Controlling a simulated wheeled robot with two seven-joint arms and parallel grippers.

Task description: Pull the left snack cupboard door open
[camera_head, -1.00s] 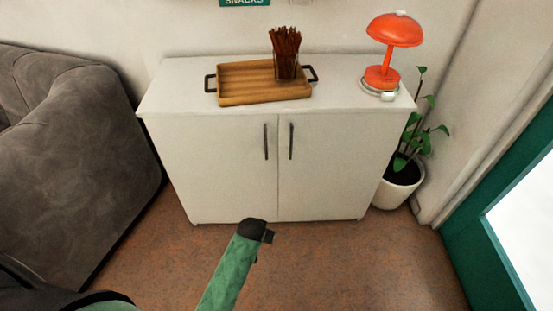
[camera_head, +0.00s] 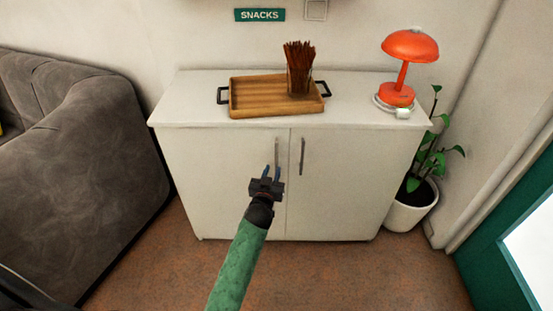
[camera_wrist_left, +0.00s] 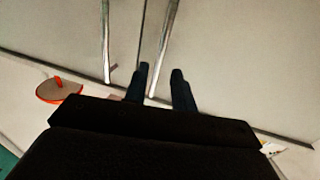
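The left cupboard door (camera_head: 222,180) is white and shut, with a slim vertical metal handle (camera_head: 277,151) near its right edge. My left gripper (camera_head: 272,171) is in front of that handle's lower end, fingers apart and pointing at the door. In the left wrist view, turned about, the left door's handle (camera_wrist_left: 166,48) runs between the two open fingers (camera_wrist_left: 160,76). I cannot tell whether a finger touches it. The right door (camera_head: 335,190) is shut, and its handle (camera_head: 302,156) is just beside. My right gripper is not in view.
On the cupboard top (camera_head: 200,105) are a wooden tray (camera_head: 250,97), a glass of brown sticks (camera_head: 299,70) and an orange lamp (camera_head: 409,47). A grey sofa (camera_head: 85,190) stands left, a potted plant (camera_head: 410,215) right. The floor (camera_head: 320,275) in front is clear.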

